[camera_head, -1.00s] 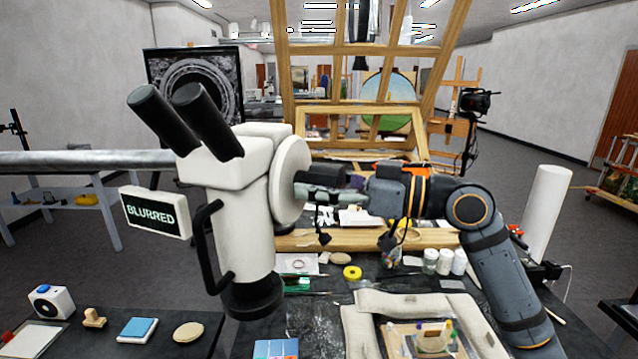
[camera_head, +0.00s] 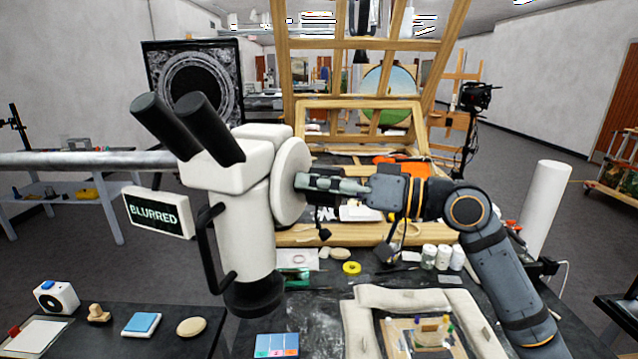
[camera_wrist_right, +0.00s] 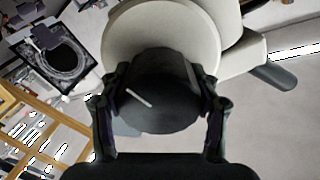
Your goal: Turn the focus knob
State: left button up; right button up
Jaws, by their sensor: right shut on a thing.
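The white microscope (camera_head: 243,215) with two black eyepieces hangs at centre left in the head view. Its round white side housing (camera_head: 290,182) faces my right arm. The black focus knob (camera_wrist_right: 160,92) fills the middle of the right wrist view, with a white mark line slanting down to the right. My right gripper (camera_head: 312,183) is shut on the knob, one finger on each side of it in the wrist view (camera_wrist_right: 156,95). In the head view the fingers mostly hide the knob. A small sign (camera_head: 157,213) on the microscope reads BLURRED. My left gripper is not in view.
A padded frame (camera_head: 400,300) with a fragment lies on the dark table below my right arm. White jars (camera_head: 443,257) and a white roll (camera_head: 546,205) stand right. A wooden easel (camera_head: 360,105) rises behind. A grey boom (camera_head: 85,160) meets the microscope from the left.

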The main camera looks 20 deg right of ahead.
aim_at(320, 166)
dwell(0.3)
jog(key=o, duration=1.2)
jog(key=shift+c, duration=0.2)
notch_tip(320, 166, up, 10)
jog(key=shift+r, duration=0.1)
